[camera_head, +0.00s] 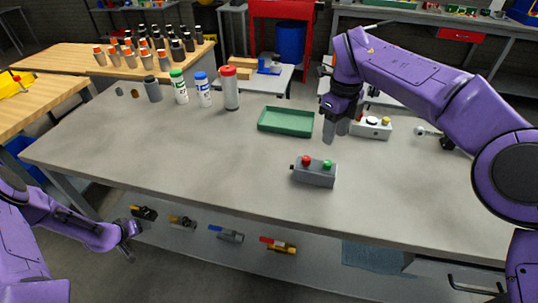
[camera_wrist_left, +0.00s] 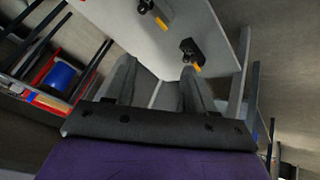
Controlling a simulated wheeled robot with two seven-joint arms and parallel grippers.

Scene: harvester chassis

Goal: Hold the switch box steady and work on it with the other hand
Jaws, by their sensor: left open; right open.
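The switch box (camera_head: 316,178) is a grey box with a red and a green button on top and a dark stub on its left end. It sits on the grey table near the front edge. My right gripper (camera_head: 336,127) is open, pointing down over the table behind the switch box and apart from it. My left gripper (camera_head: 130,242) is open and empty, low in front of the table's front edge, far left of the box. Its two spread fingers show in the left wrist view (camera_wrist_left: 158,88), with nothing between them.
A green tray (camera_head: 286,121) lies behind the switch box. A pale box with buttons (camera_head: 371,128) stands right of my right gripper. Several bottles (camera_head: 230,90) stand at the back left. The table's left and middle are clear.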

